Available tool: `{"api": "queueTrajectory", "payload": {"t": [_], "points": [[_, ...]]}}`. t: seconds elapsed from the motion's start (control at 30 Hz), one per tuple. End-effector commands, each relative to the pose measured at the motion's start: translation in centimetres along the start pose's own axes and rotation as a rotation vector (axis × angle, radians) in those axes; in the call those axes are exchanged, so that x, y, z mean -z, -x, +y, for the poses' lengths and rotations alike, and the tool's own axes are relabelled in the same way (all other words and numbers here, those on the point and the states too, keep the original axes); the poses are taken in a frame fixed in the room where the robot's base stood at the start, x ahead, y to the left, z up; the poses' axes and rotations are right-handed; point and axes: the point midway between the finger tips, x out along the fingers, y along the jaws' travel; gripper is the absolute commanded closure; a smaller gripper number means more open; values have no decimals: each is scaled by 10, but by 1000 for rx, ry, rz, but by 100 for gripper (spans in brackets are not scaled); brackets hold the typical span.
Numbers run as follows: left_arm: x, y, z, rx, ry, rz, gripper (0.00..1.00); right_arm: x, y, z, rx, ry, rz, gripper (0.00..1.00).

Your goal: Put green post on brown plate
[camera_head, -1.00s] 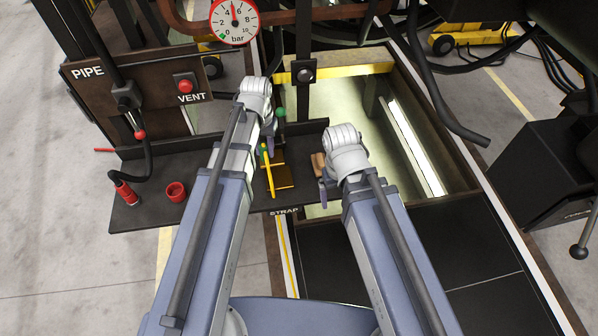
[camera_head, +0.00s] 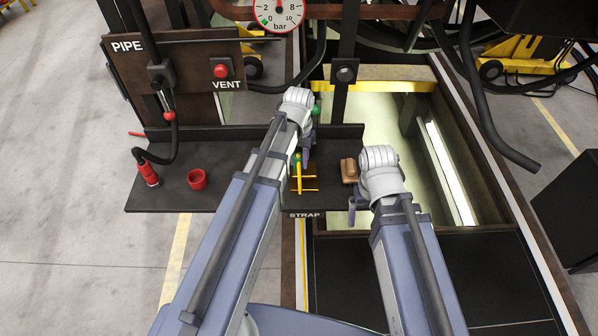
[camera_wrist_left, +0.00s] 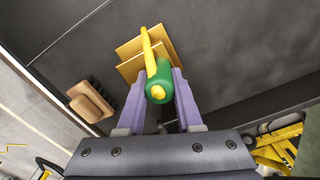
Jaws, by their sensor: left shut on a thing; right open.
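A green post (camera_wrist_left: 160,80) with a yellow tip is between the purple fingers of my left gripper (camera_wrist_left: 158,95), which is shut on it. A yellow bar runs from the post over a golden-brown plate (camera_wrist_left: 130,50) in the left wrist view. I cannot tell whether bar and plate touch. In the head view the plate (camera_head: 306,184) lies on the dark shelf, below my left gripper (camera_head: 302,155), and a bit of green (camera_head: 297,160) shows there. My right gripper (camera_head: 354,208) is open, near the shelf's right end, its fingers partly hidden.
The dark shelf (camera_head: 240,165) carries a red cup (camera_head: 197,179) and a red-ended hose (camera_head: 148,173) on the left. A brown block (camera_head: 348,170) is at its right end, by my right arm. A green knob (camera_head: 316,109) stands behind. An open pit lies right.

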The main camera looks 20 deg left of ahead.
Motion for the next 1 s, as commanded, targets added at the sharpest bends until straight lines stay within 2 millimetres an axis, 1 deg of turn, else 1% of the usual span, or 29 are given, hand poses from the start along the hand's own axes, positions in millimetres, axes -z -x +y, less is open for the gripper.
{"api": "queueTrajectory", "payload": {"t": [0.07, 0.17, 0.4, 0.7, 0.83, 0.87, 1.0], "points": [[0, 0, 0, 0, 0, 0, 100, 0, 0, 0, 0, 0, 0, 8], [0, -9, 0, 0, 0, 0, 100, 0, -9, -1, 0, -1, 0, 8], [0, -37, 0, 0, 0, 0, 100, 2, -37, -3, -1, 2, 1, 8], [0, -36, 0, 0, 0, 0, 100, 2, -36, -3, -1, 3, 1, 8], [0, -40, 0, 0, 0, 0, 100, 2, -40, -4, -1, 4, 1, 8], [0, -40, 0, 0, 0, 0, 65, 2, -40, -4, -1, 4, 0, 8], [0, -39, 0, 0, 0, 0, 49, 2, -38, -3, -1, 4, 0, 8]]}}
